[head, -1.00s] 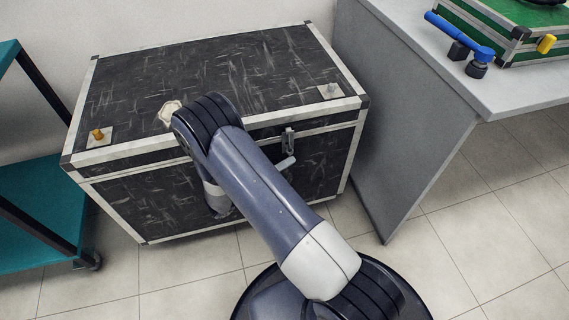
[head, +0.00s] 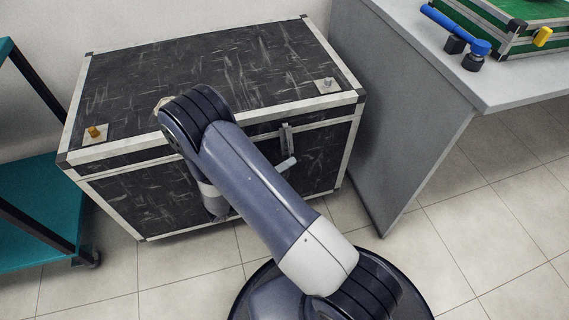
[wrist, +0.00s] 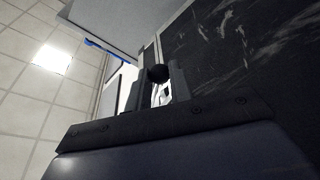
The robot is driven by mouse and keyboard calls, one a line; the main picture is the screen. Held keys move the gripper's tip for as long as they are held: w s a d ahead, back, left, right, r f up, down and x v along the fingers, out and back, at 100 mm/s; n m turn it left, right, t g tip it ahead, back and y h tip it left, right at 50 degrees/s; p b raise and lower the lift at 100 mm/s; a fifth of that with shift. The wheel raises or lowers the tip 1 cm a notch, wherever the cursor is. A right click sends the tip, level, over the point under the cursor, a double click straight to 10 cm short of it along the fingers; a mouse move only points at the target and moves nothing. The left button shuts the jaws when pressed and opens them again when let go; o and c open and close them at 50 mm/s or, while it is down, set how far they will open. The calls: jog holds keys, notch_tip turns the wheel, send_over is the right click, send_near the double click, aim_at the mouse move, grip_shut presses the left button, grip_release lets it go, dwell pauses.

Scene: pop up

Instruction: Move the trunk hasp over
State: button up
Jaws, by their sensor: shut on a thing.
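The trunk (head: 230,85) is a black scuffed case with pale metal edging, its lid down. A trunk hasp (head: 284,138) of grey metal sits on the front at the right of centre, across the lid seam. A light grey piece (head: 287,163) shows just below it, beside my arm; I cannot tell whether it is hasp or fingertip. My gripper (wrist: 160,88) is shut on a small bright metal part, which looks like the hasp, with a dark round knob (wrist: 157,73) at the fingertips. The trunk face fills the right of the wrist view. My arm hides most of the gripper in the head view.
A grey table (head: 400,90) stands close to the trunk's right side, with a green case (head: 505,25) and a blue-handled tool (head: 455,30) on it. A teal cart (head: 40,215) stands at the left. Tiled floor (head: 480,250) is clear at the front right.

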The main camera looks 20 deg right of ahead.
jog(key=shift+s+r, duration=0.8)
jog(key=shift+s, duration=0.15)
jog(key=shift+s+r+p, duration=0.3)
jog(key=shift+s+r, duration=0.15)
jog(key=shift+r, duration=0.2)
jog(key=shift+s+r+p, duration=0.25)
jog(key=shift+s+r, duration=0.2)
jog(key=shift+r, duration=0.2)
jog(key=shift+r, duration=0.1)
jog(key=shift+s+r+p, duration=0.25)
jog(key=shift+r+p, duration=0.05)
jog(key=shift+r, duration=0.4)
jog(key=shift+s+r+p, duration=0.2)
jog(key=shift+r+p, duration=0.05)
jog(key=shift+r, duration=0.4)
